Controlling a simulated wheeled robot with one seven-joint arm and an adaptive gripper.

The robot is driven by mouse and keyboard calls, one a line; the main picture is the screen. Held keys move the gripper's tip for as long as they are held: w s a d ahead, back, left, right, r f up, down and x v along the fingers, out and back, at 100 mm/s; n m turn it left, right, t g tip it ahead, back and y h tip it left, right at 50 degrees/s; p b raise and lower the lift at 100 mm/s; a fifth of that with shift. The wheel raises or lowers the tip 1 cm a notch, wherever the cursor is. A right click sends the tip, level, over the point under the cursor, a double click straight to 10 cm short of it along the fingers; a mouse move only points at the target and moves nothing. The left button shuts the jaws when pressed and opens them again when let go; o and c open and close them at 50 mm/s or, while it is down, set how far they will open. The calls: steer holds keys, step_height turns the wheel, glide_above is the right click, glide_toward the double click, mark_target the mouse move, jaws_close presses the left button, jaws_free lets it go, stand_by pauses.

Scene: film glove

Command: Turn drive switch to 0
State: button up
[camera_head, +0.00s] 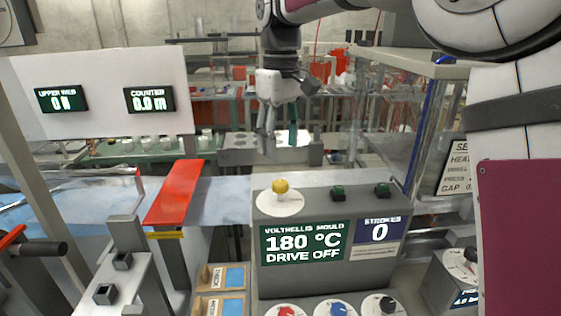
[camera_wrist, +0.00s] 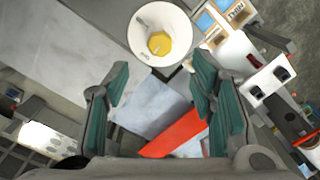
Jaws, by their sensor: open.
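A yellow knob (camera_head: 280,187) sits on a round white dial plate (camera_head: 290,208) on top of the grey control box; the wrist view shows the knob (camera_wrist: 159,43) and its plate (camera_wrist: 168,20), with small marks I cannot read clearly. The box's green display (camera_head: 303,243) reads "VOLTHELLIS MOULD 180 °C DRIVE OFF". I cannot tell for certain which knob is the drive switch. My gripper (camera_head: 280,142) is open and empty above the box, apart from the yellow knob. In the wrist view its teal-padded fingers (camera_wrist: 160,64) stand wide apart, with the knob beyond their tips.
Red (camera_head: 286,311), blue (camera_head: 338,309) and black (camera_head: 387,304) knobs sit low on the box front. Two green buttons (camera_head: 338,192) stand right of the yellow knob. A red bar (camera_head: 174,192) crosses the film at left. A clear-walled frame (camera_head: 400,130) rises at right.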

step_height(320, 180, up, 3)
stand_by(0.4)
